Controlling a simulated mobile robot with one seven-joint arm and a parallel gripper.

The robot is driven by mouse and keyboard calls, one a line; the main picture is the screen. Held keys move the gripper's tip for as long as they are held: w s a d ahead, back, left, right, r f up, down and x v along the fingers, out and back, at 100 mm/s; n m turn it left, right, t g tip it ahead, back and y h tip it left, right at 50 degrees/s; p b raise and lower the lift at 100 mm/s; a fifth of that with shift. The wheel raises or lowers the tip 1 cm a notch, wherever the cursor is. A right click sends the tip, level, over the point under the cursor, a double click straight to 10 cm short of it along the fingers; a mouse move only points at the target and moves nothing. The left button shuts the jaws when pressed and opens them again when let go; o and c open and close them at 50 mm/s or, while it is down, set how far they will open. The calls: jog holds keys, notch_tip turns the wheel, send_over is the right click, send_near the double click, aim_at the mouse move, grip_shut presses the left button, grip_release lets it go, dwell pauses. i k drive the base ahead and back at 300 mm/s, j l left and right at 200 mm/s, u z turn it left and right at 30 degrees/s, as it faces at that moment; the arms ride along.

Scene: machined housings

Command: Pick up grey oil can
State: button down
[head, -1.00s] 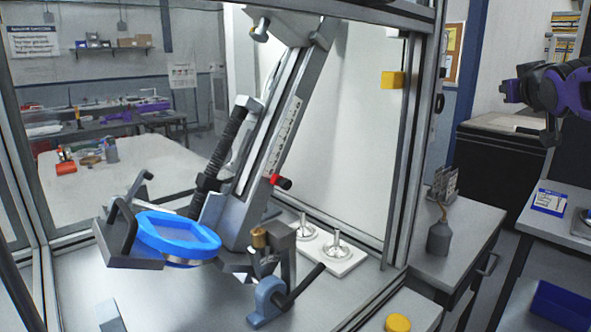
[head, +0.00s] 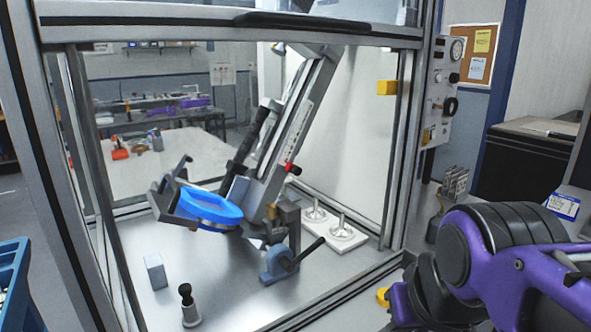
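The grey oil can (head: 434,229) stands on the grey side bench just outside the right post of the framed machine, in the head view. Its thin spout points up. My purple and black arm covers its right side and the bench in front of it. My gripper cannot be made out; only arm links show at the lower right, so its opening and its distance from the can are hidden.
The machine's metal frame post (head: 397,150) rises left of the can. A card rack (head: 454,183) stands close behind it. A yellow knob (head: 383,296) lies beside my arm. Inside the enclosure are a blue ring fixture (head: 210,207) and a white plate with pegs (head: 334,230).

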aim_at(434, 223)
jog(key=z, duration=0.8)
jog(key=i+l+u, duration=0.1)
jog(key=u, duration=0.9)
jog(key=i+l+u, duration=0.1)
jog(key=l+u, duration=0.9)
jog(key=l, duration=0.5)
